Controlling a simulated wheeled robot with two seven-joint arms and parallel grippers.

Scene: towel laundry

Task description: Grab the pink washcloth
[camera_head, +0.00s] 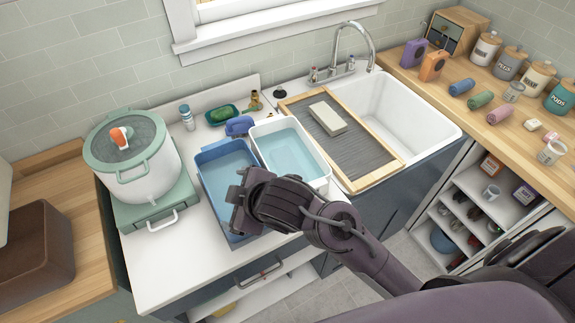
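A rolled pink washcloth (500,114) lies on the wooden counter at the right, in front of a rolled green cloth (480,99) and a rolled blue cloth (461,87). My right arm comes in from the lower right. My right gripper (238,198) is over the blue water-filled basin (215,205), far to the left of the pink washcloth. The fingers are small and dark, and I cannot tell whether they are apart. My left gripper is out of view.
A white basin of water (318,172) stands beside the blue one. A small pot (552,152) and several canisters share the right counter. A large green-lidded pot (140,165) stands left.

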